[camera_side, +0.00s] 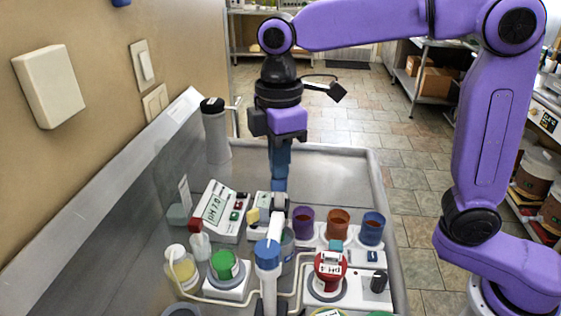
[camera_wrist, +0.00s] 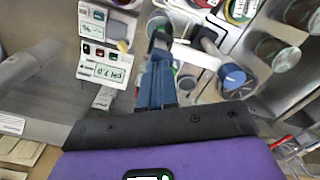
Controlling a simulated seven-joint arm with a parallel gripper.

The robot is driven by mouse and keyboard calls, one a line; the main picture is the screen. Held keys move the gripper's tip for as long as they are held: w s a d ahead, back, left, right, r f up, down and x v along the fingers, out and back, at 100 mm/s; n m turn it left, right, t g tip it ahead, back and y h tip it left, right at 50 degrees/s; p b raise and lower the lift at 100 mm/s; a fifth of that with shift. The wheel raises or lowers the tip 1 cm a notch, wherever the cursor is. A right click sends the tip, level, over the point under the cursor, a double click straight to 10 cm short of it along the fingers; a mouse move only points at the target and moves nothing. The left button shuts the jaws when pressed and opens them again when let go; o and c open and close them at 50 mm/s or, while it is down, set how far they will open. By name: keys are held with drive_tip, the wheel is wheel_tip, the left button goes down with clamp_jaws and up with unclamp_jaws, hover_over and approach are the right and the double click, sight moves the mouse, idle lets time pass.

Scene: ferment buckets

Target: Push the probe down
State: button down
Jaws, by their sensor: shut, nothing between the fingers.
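My gripper (camera_side: 280,184) points straight down with its blue fingers together and nothing between them. It also shows in the wrist view (camera_wrist: 158,65). Just below the fingertips in the side view is a pale upright piece (camera_side: 277,206), which looks like the top of the probe, above a grey cylinder (camera_side: 288,243). In the wrist view a round top (camera_wrist: 160,27) lies just beyond the fingertips. I cannot tell whether the fingers touch it. A blue-capped white post (camera_side: 268,254) stands in front of it; its blue knob shows in the wrist view (camera_wrist: 233,77).
A pH meter reading 7.0 (camera_side: 216,207) stands to the left. Purple (camera_side: 303,222), orange (camera_side: 338,223) and blue (camera_side: 372,228) cups stand right. Green-capped (camera_side: 225,265) and red-capped (camera_side: 330,267) containers are in front. The tray's back area (camera_side: 325,170) is clear.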

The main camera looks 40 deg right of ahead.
drive_tip(key=shift+f, duration=1.5)
drive_tip(key=shift+r, duration=2.5)
